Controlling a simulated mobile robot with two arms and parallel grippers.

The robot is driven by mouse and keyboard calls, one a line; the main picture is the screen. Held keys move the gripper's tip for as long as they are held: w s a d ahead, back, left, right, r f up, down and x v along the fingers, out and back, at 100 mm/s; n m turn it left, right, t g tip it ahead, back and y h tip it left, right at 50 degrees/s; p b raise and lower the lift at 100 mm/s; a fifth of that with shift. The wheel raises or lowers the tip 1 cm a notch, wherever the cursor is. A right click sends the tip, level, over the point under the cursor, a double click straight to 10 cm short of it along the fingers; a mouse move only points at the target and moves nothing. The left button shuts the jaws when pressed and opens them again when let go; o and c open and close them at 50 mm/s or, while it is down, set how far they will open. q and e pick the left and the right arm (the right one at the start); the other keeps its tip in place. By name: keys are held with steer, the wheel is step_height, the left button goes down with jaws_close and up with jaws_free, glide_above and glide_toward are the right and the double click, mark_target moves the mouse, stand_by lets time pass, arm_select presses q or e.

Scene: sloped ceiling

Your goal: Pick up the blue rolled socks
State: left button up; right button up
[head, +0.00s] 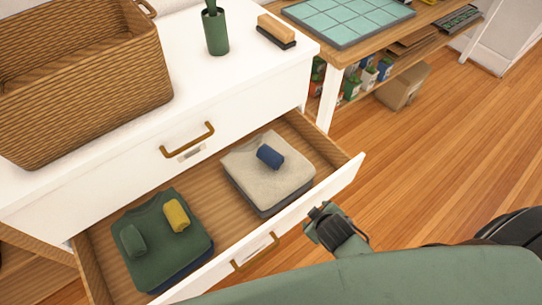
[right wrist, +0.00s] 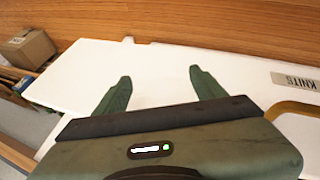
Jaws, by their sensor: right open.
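The blue rolled socks (head: 270,156) lie on a folded beige garment (head: 248,178) in the right part of the open drawer (head: 226,213). My right gripper (head: 318,222) is outside the drawer, near its white front panel, to the lower right of the blue socks and apart from them. In the right wrist view my right gripper (right wrist: 160,74) is open and empty over a white panel with a KNITS label (right wrist: 297,82). The blue socks do not show in that view. My left gripper is not in view.
Yellow rolled socks (head: 176,215) and green rolled socks (head: 132,240) lie on a dark green folded garment (head: 165,263) at the drawer's left. A wicker basket (head: 85,85), green cup (head: 215,32) and brush (head: 276,30) stand on the dresser. Wooden floor (head: 450,150) is free at right.

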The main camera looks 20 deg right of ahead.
step_height(320, 180, up, 11)
steer(key=w+t, duration=0.2)
step_height(320, 180, up, 3)
steer(key=n+t+y, duration=0.6)
steer(key=n, duration=1.7)
glide_above(281, 157)
steer(key=s+d, duration=0.1)
steer(key=s, duration=0.2)
steer(key=f+n+g+y, duration=0.1)
steer(key=f+n, duration=0.1)
steer(key=n, duration=0.1)
steer(key=d+f+n+g, duration=0.1)
steer(key=f+n, duration=0.1)
steer(key=n, duration=0.1)
steer(key=s+f+n+g+y, duration=0.1)
steer(key=f+n, duration=0.2)
steer(key=shift+d+n+g+y, duration=0.3)
steer(key=shift+g, duration=0.1)
steer(key=shift+w+a+f+b, duration=0.2)
steer(key=shift+f+b, duration=0.05)
steer(key=shift+b, duration=0.05)
steer(key=x, duration=0.4)
steer(key=r+x, duration=0.1)
steer(key=x, duration=0.1)
steer(key=shift+w+a+f, duration=0.1)
steer(key=shift+w+a, duration=0.25)
steer(key=shift+w, duration=0.2)
steer(key=c, duration=1.1)
